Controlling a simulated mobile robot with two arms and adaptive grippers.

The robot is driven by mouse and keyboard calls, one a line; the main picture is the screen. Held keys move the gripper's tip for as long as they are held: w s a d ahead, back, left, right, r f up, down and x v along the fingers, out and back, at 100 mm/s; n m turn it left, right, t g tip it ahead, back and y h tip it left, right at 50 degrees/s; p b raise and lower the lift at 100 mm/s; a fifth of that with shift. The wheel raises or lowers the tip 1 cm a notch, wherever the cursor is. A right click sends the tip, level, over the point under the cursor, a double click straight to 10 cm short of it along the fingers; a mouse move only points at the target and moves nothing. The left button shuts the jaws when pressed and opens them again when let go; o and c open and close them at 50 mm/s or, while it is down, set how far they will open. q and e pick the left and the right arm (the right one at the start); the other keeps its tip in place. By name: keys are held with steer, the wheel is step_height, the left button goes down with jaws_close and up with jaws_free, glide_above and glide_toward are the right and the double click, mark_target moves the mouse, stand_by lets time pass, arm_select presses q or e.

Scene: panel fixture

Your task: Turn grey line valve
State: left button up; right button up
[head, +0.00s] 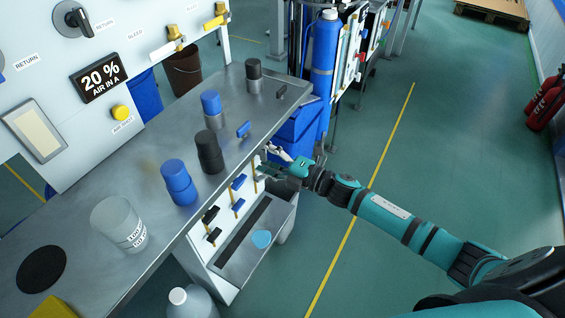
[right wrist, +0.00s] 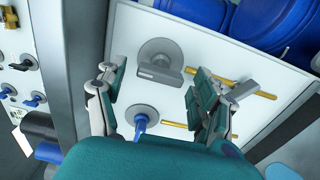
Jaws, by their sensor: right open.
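The grey line valve (right wrist: 160,62) is on a white panel in the right wrist view, with a round grey base and a grey lever handle. My right gripper (right wrist: 155,85) is open, its fingers on either side of the lower part of the valve. I cannot tell whether they touch it. In the head view my right gripper (head: 272,162) is at the panel under the bench's right edge and seems to hide the grey valve there. My left gripper is not in view.
A blue valve (right wrist: 141,125) sits just below the grey one, with brass rods (right wrist: 250,91) beside them. Black and blue valves (head: 238,182) line the panel under the steel bench (head: 95,265). A blue cylinder (head: 325,55) stands behind.

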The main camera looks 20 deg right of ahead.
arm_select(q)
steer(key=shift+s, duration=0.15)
arm_select(e)
steer(key=v, duration=1.1)
